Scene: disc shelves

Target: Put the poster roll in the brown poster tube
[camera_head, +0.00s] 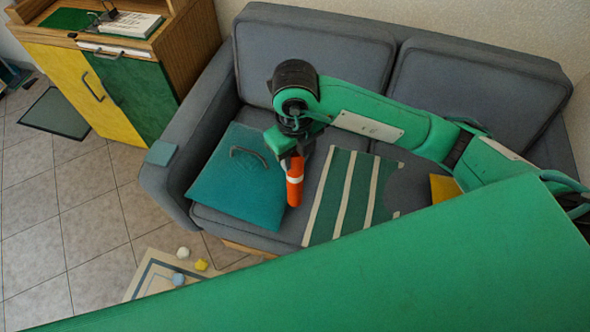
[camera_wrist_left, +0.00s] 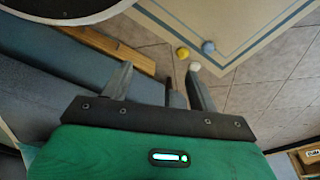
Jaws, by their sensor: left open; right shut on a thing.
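My right gripper (camera_head: 291,150) is in the head view, above the sofa seat. It is shut on the upper end of an orange roll with a white band (camera_head: 295,190), which looks like the poster roll and hangs nearly upright. I cannot tell whether its lower end touches anything. My left gripper (camera_wrist_left: 158,85) shows in the left wrist view, open and empty, with the sofa side and the floor beyond its fingers. I cannot make out the brown poster tube in either view.
A grey sofa (camera_head: 315,50) holds a teal cushion (camera_head: 225,190) and a striped green cloth (camera_head: 345,185). A cabinet (camera_head: 130,90) stands at the left. The tiled floor at the left is mostly clear.

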